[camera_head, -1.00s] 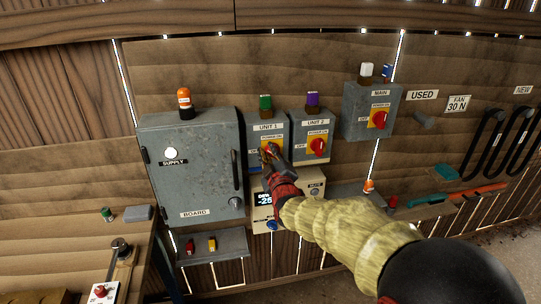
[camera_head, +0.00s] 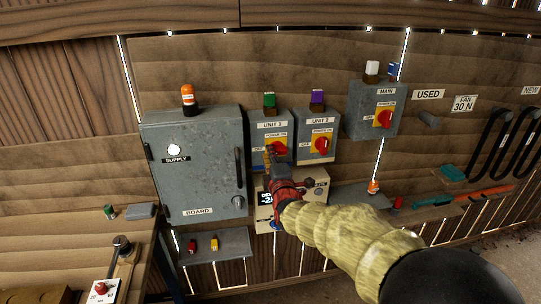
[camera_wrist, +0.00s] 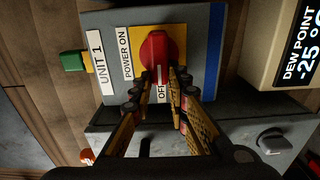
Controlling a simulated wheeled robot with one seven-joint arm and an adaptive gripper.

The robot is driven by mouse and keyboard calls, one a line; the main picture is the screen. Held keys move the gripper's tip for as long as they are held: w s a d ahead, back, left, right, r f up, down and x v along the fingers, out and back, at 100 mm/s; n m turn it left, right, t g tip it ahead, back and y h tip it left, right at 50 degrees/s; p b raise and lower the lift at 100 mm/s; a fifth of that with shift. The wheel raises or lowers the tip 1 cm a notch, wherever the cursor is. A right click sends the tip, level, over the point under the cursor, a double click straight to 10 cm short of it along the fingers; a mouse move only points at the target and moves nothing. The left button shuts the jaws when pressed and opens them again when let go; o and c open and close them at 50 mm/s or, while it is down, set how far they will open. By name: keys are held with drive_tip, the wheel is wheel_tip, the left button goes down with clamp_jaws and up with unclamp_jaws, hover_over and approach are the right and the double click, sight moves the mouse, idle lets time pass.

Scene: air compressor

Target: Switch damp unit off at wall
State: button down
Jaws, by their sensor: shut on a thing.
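The UNIT 1 switch box (camera_head: 266,128) is on the wall, with a green lamp (camera_head: 269,101) on top. Its red knob (camera_head: 278,147) sits on a yellow plate marked POWER ON and OFF. In the wrist view, the red knob (camera_wrist: 160,48) has its white mark toward the OFF label (camera_wrist: 161,92). My gripper (camera_head: 271,158) is at this knob from below. In the wrist view, my gripper (camera_wrist: 164,82) has its fingers closed around the knob's handle. The fingers partly cover the plate near OFF.
The UNIT 2 box (camera_head: 317,137), with a purple lamp, stands close on the right; its knob is upright. A dew point display unit (camera_head: 318,190) is just below. The grey BOARD cabinet (camera_head: 196,165) is on the left. The MAIN box (camera_head: 373,108) is higher right.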

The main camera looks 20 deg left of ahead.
idle(0.5)
drive_tip(key=c, duration=1.7)
unclamp_jaws()
drive_tip(key=shift+s, duration=0.15)
drive_tip(key=v, duration=1.1)
drive_tip(key=shift+s+d, duration=0.15)
drive_tip(key=shift+s, duration=0.2)
drive_tip(key=shift+f, duration=0.1)
